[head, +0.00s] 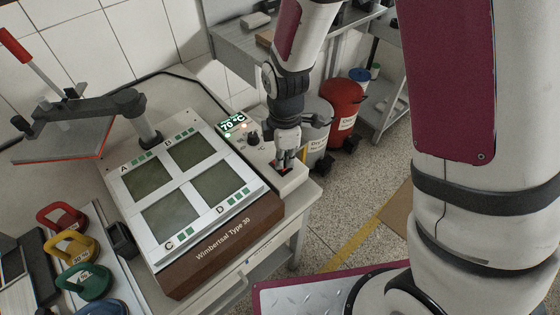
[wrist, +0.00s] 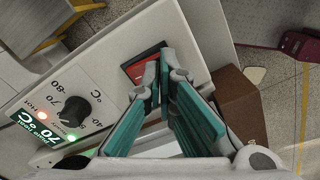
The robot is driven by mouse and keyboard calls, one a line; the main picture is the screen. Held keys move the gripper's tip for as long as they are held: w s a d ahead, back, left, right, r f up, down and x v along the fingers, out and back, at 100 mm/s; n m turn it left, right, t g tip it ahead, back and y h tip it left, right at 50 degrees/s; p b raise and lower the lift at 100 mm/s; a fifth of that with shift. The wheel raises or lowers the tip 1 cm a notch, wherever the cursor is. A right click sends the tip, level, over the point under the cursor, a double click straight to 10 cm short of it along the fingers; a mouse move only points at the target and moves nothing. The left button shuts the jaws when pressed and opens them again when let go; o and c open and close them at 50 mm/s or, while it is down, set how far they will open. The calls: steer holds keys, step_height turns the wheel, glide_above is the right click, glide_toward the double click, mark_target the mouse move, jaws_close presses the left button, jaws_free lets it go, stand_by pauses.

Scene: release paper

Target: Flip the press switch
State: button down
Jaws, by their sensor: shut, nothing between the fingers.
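The press switch (head: 286,172) is a red rocker in a black frame on the pale control panel at the right of the heating machine. It also shows in the wrist view (wrist: 138,70), partly hidden by my fingertips. My gripper (head: 284,161) is shut and empty, pointing down at the switch. In the wrist view the closed fingertips (wrist: 164,62) lie over the right part of the switch. I cannot tell whether they touch it.
The panel has a black knob (wrist: 77,111) and a lit 70 °C display (wrist: 37,127). The machine's plate (head: 187,181) has several dark squares. A lever arm (head: 100,108) stands at left. Red (head: 342,97) and grey bins stand behind.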

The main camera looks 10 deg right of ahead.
steer(key=shift+f, duration=0.3)
steer(key=shift+r, duration=0.1)
steer(key=shift+r+p, duration=1.5)
steer(key=shift+r, duration=1.9)
steer(key=shift+r, duration=0.1)
